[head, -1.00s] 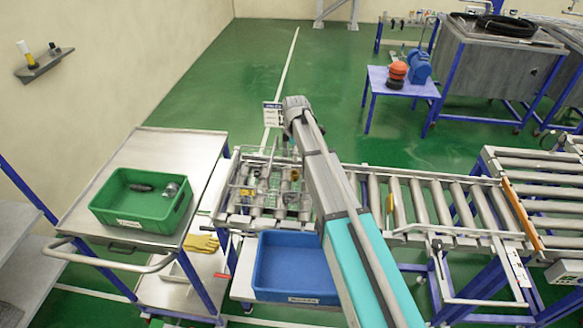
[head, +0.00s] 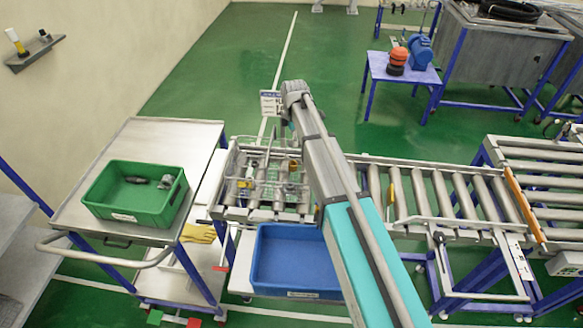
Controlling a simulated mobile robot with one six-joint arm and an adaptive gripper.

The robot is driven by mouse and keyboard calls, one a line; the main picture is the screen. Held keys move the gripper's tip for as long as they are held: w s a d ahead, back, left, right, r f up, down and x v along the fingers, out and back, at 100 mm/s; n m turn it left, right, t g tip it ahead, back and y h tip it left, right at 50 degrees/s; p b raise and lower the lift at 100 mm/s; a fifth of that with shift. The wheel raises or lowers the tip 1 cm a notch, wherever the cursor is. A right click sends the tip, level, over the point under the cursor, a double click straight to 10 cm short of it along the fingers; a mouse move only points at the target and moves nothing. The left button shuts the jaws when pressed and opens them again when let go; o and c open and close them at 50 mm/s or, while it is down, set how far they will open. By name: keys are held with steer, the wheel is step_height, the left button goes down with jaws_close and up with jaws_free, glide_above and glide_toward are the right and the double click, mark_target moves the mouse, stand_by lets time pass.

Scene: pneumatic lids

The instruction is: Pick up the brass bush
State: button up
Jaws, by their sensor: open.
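A wire basket (head: 232,190) stands on the left end of the roller conveyor, with several small metal parts in it. A small brass-coloured spot (head: 293,166) shows among them near the basket's right side. It may be the brass bush, but it is too small to be sure. My arm reaches out from the bottom right, its far end above and behind the basket's right side. The arm covers part of that side. My gripper cannot be made out; it seems hidden behind my arm or lost among the basket's parts.
A green bin (head: 122,216) with a few dark and grey parts stands on a steel trolley (head: 160,140) at left. A blue tray (head: 290,272) sits below the conveyor's near edge. The roller conveyor (head: 440,200) runs right. A blue table (head: 402,73) stands behind.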

mark_target(293, 163)
steer(key=shift+f+b, duration=3.9)
steer(key=shift+f, duration=0.2)
steer(key=shift+f, duration=0.1)
steer(key=shift+s+a+f+b, duration=0.1)
steer(key=shift+s+f+b, duration=0.05)
steer(key=shift+f+b, duration=2.4)
steer(key=shift+r, duration=0.1)
jaws_close()
steer(key=shift+r, duration=0.15)
step_height(293, 163, up, 2)
steer(key=shift+r+p, duration=0.1)
steer(key=shift+p, duration=1.15)
steer(key=s+d+r+p, duration=0.2)
steer(key=s+r+p, duration=0.8)
steer(key=s, duration=0.3)
steer(key=shift+s+d+r, duration=0.15)
steer(key=shift+s+r, duration=0.1)
steer(key=shift+s, duration=0.15)
